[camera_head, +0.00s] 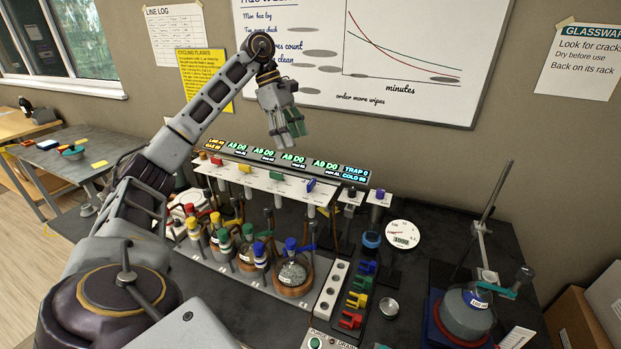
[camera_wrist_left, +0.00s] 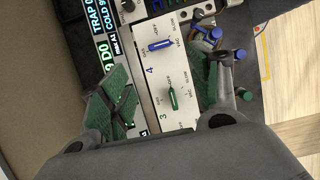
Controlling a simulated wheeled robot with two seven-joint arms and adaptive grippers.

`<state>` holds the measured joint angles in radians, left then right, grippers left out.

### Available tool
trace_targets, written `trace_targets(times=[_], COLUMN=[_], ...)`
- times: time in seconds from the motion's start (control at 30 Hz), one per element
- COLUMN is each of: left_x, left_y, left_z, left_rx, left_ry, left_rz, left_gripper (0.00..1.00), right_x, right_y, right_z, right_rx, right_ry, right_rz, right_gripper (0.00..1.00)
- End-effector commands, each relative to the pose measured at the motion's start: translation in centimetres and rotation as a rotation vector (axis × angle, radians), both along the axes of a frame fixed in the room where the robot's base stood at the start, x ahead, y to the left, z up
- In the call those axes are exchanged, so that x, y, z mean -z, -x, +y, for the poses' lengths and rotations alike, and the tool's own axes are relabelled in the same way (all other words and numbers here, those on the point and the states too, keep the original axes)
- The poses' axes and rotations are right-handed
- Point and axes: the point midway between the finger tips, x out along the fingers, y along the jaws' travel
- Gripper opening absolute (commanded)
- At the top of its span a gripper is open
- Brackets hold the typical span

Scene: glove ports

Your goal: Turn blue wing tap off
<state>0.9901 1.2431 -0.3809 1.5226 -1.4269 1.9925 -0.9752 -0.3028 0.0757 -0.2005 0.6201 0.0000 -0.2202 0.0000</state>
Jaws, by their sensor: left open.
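The blue wing tap (camera_head: 311,184) sits at the right end of the row of taps on the white panel (camera_head: 262,182). In the left wrist view the blue tap (camera_wrist_left: 159,45) lies crosswise to the green tap (camera_wrist_left: 173,98) beside it; the small labels around it are hard to read. In the wrist view the open fingers (camera_wrist_left: 168,92) stand on either side of the panel, nearer the green tap than the blue one. My right gripper is out of view.
Yellow (camera_head: 245,167) and red (camera_head: 217,159) taps sit further left. A lit display bar (camera_head: 285,158) runs behind the panel. Several stoppered flasks (camera_head: 293,275) stand in front and below. A round gauge (camera_head: 403,235) and a clamp stand (camera_head: 485,230) are to the right.

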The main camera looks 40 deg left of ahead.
Motion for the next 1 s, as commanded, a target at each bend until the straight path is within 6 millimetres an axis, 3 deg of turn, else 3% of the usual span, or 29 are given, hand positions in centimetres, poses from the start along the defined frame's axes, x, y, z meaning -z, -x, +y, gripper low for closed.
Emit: trace_targets(times=[0.37,1.0], left_x=[0.9,5.7], left_y=[-0.1,-0.7], left_z=[-0.3,-2.2], left_rx=[-0.001,0.000], left_ry=[0.000,0.000], left_rz=[0.001,0.002], left_gripper=[0.62,0.62], right_x=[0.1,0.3], right_y=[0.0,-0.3], right_z=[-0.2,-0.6], right_rx=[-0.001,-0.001], right_ry=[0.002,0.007], right_rz=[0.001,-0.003], right_gripper=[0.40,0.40])
